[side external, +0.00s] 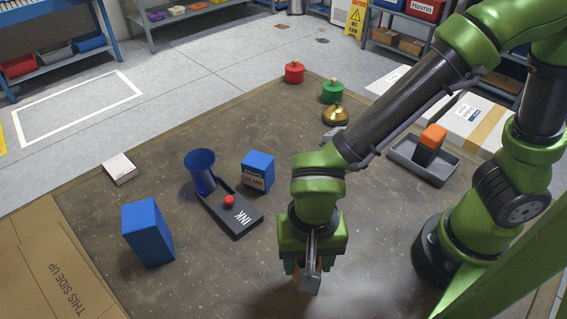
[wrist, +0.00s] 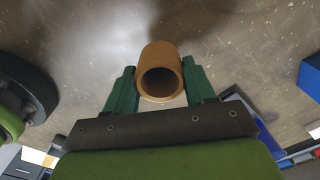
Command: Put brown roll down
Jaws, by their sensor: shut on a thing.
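The brown roll (wrist: 160,57) is a hollow tube, seen end-on between the fingers in the wrist view. My gripper (wrist: 160,82) is shut on it, with a green finger on each side. In the side view my gripper (side external: 308,272) is low at the front of the mat, and only a little of the brown roll (side external: 320,265) shows beside the fingers. I cannot tell whether the roll touches the surface.
Blue boxes (side external: 147,232) (side external: 257,171) stand nearby. A grey tray (side external: 408,152) holds an orange-topped block (side external: 431,140). The mat's (side external: 220,285) front left is clear.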

